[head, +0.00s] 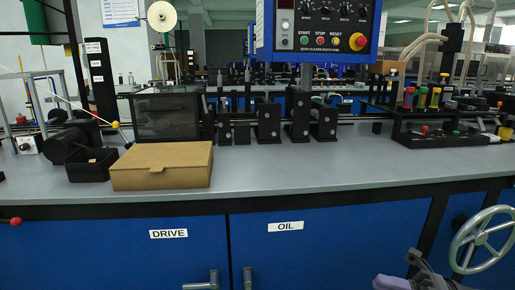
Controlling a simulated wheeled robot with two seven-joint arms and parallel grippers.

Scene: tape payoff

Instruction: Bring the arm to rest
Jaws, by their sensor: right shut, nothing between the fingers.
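My right gripper (414,258) shows at the bottom right, in front of the blue cabinet and below the bench edge. Its dark fingers are shut with nothing between them, and it touches no object that I can make out. A purple-grey part of my right arm shows beside it at the bottom edge. My left gripper is not in view.
A grey bench top (300,176) runs across, with a cardboard box (165,165) and black bin (90,164) at left. A handwheel (483,240) stands right of my gripper. Cabinet handles (214,281) stick out at bottom. The bench's front strip is clear.

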